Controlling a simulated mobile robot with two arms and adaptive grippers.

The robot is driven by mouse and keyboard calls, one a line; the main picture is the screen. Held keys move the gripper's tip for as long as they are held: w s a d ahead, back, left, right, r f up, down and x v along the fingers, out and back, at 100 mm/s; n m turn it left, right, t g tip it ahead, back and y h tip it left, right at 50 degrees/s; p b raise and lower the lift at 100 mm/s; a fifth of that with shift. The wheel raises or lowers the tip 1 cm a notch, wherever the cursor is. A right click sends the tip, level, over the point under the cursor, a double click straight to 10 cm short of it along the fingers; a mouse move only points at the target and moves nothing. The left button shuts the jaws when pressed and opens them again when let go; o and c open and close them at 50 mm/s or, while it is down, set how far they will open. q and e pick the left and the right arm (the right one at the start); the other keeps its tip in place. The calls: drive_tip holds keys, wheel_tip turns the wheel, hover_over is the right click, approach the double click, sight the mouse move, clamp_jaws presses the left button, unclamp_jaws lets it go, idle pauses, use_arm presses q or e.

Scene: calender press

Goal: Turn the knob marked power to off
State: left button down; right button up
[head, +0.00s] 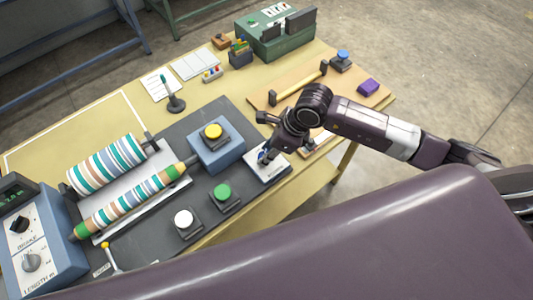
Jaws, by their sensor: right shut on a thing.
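My right gripper (265,157) reaches down onto the white plate (270,177) at the right end of the dark machine base. It is shut on the knob on that plate. The gripper hides most of the knob, so I cannot tell where its pointer stands or read its marking. My left gripper is not in view.
Left of the plate are a yellow button (213,131) on a blue box, a green button (222,191) and a white button (184,218). Striped rollers (107,165) and a blue control box (38,245) with two knobs lie further left. A wooden board (271,98) lies beyond my wrist.

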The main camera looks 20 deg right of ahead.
drive_tip(key=n+g+b, duration=0.1)
drive_tip(key=n+b, duration=0.2)
drive_tip(key=b, duration=0.1)
drive_tip(key=n+g+b, duration=0.1)
drive_tip(key=n+b, duration=0.2)
drive_tip(key=b, duration=0.2)
drive_tip(key=n+g+y+b, duration=0.1)
drive_tip(key=n+b, duration=0.2)
drive_tip(key=b, duration=0.1)
drive_tip(key=shift+w+f+b, duration=0.2)
drive_tip(key=shift+w+b, duration=0.1)
drive_tip(key=shift+r+n+g+b, duration=0.2)
drive_tip(key=shift+n+g+b, duration=0.3)
drive_tip(key=shift+n+b, duration=0.45)
drive_tip(key=o, duration=1.2)
drive_tip(key=shift+c, duration=0.2)
drive_tip(key=shift+d+r, duration=0.1)
drive_tip(key=v, duration=1.2)
drive_tip(key=shift+s+a, duration=0.1)
drive_tip(key=shift+a, duration=0.15)
